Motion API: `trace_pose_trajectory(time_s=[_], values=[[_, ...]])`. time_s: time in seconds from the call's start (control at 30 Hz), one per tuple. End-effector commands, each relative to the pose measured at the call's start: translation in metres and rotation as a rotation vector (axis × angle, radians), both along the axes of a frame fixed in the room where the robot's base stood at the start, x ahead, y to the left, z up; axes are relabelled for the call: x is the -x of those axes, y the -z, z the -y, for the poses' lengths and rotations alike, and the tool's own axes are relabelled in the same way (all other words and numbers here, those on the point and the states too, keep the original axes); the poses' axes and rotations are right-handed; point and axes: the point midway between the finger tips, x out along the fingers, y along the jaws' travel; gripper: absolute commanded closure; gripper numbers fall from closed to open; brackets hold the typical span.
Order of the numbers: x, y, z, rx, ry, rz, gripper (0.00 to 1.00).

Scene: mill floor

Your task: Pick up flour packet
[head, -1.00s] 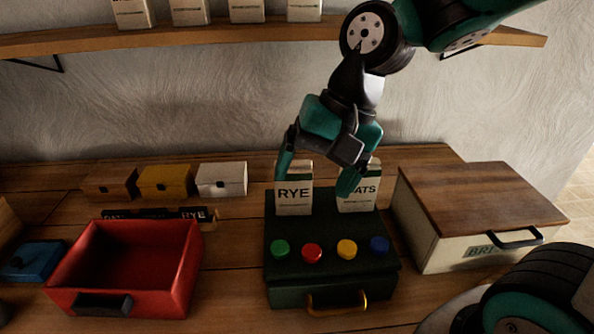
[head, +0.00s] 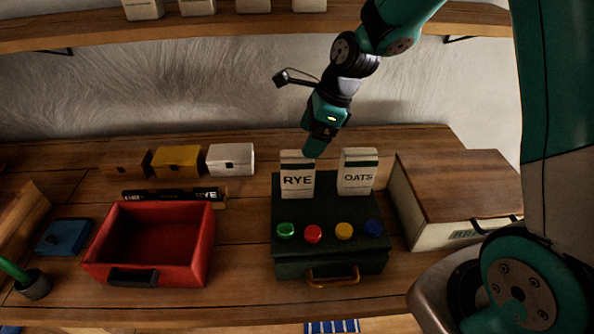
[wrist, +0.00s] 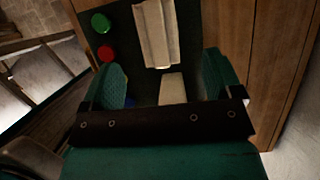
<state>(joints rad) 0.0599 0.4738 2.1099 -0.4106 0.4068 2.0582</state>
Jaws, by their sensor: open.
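Two white packets stand upright on a dark green box (head: 330,213): one marked RYE (head: 297,176) and one marked OATS (head: 357,172). No label reading flour is legible. My gripper (head: 310,150) points down at the top of the RYE packet, seen side-on, and I cannot tell whether it touches. In the wrist view my gripper (wrist: 166,82) has its two green fingers spread apart. One pale packet (wrist: 157,30) lies beyond the fingers there. A second pale packet (wrist: 172,88) shows between them, partly hidden by the dark gripper bar. Their labels do not show in that view.
Several coloured knobs (head: 313,234) line the box front above a brass handle (head: 333,279). A wood-topped bin (head: 460,185) stands to the right, an empty red drawer (head: 190,245) to the left. Small boxes (head: 178,160) sit behind. A shelf (head: 230,26) with packets hangs above.

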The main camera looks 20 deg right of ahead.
Motion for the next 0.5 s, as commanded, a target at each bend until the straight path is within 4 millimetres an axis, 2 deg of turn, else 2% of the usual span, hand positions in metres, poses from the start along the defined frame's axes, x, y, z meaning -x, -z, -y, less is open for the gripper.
trace_pose_trajectory(time_s=[0.13, 0.37, 0.5], values=[[-0.003, 0.022, -0.009, 0.001, -0.001, -0.003, 0.15], [-0.005, 0.037, -0.016, 0.0, -0.002, -0.002, 0.15], [-0.006, 0.051, -0.024, 0.0, -0.003, -0.006, 0.15]])
